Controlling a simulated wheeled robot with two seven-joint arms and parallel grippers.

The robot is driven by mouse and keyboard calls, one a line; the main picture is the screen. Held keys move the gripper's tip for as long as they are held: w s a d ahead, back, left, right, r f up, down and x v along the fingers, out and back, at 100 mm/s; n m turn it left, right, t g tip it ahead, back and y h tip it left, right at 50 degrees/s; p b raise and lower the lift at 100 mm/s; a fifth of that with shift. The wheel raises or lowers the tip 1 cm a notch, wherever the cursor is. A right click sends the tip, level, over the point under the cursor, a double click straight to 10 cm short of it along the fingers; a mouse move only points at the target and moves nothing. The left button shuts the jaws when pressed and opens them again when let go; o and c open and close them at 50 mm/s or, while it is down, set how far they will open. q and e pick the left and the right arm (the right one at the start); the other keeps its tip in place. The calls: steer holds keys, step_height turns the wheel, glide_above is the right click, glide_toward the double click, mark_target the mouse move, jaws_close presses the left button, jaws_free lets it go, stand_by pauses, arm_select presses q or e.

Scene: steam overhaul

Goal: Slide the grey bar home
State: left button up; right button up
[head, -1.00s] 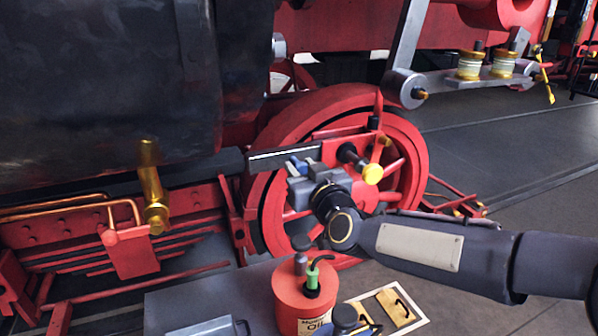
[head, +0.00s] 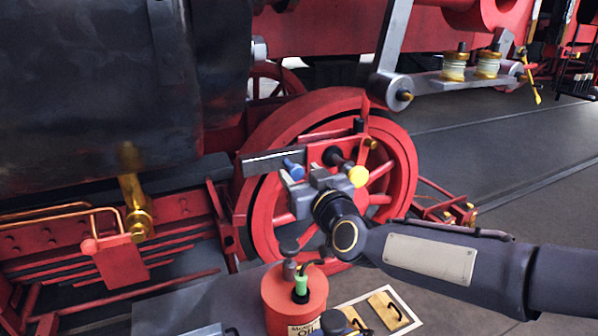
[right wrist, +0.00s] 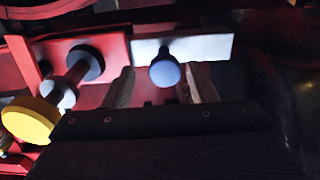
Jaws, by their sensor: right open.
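The grey bar (head: 272,160) lies level across the front of the red wheel, its right end at a red plate (head: 322,152). A blue knob (head: 293,168) sticks out from the bar. In the right wrist view the bar (right wrist: 205,47) looks pale, and its blue knob (right wrist: 165,70) stands between my fingers. My right gripper (head: 303,183) is open just in front of the bar. In the wrist view its two fingers (right wrist: 160,88) stand apart, one each side of the knob with gaps. My left gripper is not in view.
A yellow knob (head: 357,176) on a dark stem stands right of my right gripper; it also shows in the wrist view (right wrist: 30,120). A red oil can (head: 293,300) stands on the grey surface below my arm. A brass fitting (head: 135,200) is at left.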

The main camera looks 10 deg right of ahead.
steer(key=s+d, duration=0.1)
steer(key=s, duration=0.5)
steer(key=shift+d, duration=0.1)
steer(key=s+d+f+m+g+p, duration=0.1)
steer(key=s+f+g, duration=0.3)
steer(key=s, duration=0.4)
steer(key=s+d+f+m+g+p, duration=0.1)
steer(key=s+d+f+g+p, duration=0.1)
steer(key=s, duration=0.6)
steer(key=s+d+f+m+g+p, duration=0.2)
steer(key=s+f+g, duration=0.4)
steer(key=s, duration=0.3)
steer(key=shift+d+f+p, duration=0.35)
steer(key=shift+p, duration=0.45)
